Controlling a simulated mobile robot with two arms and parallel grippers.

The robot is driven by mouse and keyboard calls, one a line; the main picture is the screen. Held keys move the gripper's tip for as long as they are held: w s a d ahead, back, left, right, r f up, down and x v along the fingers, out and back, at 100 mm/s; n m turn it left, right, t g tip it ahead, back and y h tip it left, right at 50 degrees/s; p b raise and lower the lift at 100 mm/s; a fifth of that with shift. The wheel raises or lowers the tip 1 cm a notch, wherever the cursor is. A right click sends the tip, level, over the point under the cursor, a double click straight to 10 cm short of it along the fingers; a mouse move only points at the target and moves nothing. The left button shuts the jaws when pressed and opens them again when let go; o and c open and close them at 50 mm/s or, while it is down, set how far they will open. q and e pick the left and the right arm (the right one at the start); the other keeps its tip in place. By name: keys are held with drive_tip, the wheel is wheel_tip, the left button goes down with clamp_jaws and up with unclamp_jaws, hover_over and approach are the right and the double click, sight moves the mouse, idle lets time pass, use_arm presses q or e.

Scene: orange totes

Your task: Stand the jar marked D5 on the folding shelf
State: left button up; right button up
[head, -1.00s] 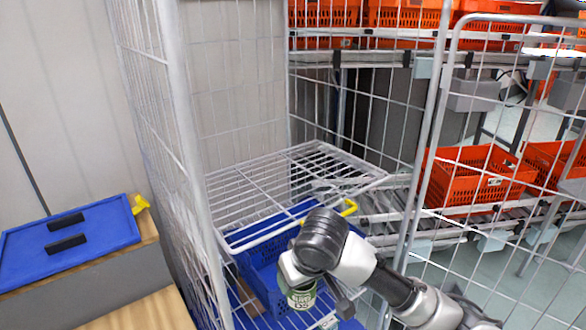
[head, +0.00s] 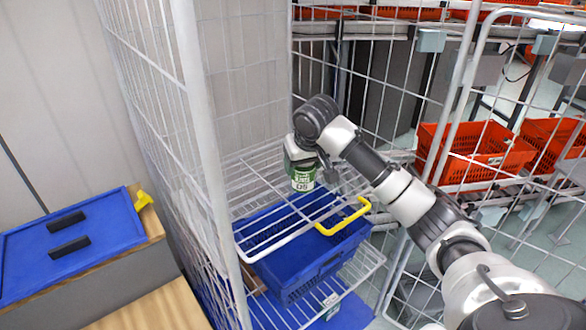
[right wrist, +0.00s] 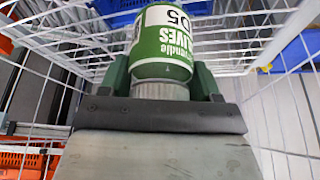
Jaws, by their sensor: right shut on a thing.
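The jar marked D5 (head: 303,180) is green with a white label; it also shows large in the right wrist view (right wrist: 165,48). My right gripper (head: 301,163) is shut on the jar's pale lid and holds it hanging roughly upright. The folding shelf (head: 250,183) is a white wire grid inside the cage, folded down about level. The jar appears over the shelf's middle; whether its base touches the wires I cannot tell. My left gripper is not in view.
A blue crate (head: 310,262) stands below the shelf, with a yellow handle (head: 345,216) at the shelf's front. Cage mesh (head: 160,110) walls the left and back. Orange totes (head: 475,152) stand on racks at right. A blue lid (head: 70,243) lies at left.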

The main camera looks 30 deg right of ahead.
drive_tip(key=w+f+p, duration=0.2)
drive_tip(key=f, duration=0.1)
drive_tip(key=w+f+p, duration=0.1)
drive_tip(key=f, duration=0.1)
drive_tip(key=shift+w+a+f, duration=0.15)
drive_tip(key=shift+w, duration=0.15)
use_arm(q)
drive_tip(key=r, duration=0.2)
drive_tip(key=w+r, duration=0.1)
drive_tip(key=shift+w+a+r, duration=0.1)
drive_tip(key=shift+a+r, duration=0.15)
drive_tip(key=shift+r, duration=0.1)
use_arm(e)
drive_tip(key=shift+f, duration=0.4)
drive_tip(key=shift+f, duration=0.15)
drive_tip(key=o, duration=1.1)
drive_tip(key=shift+o, duration=0.3)
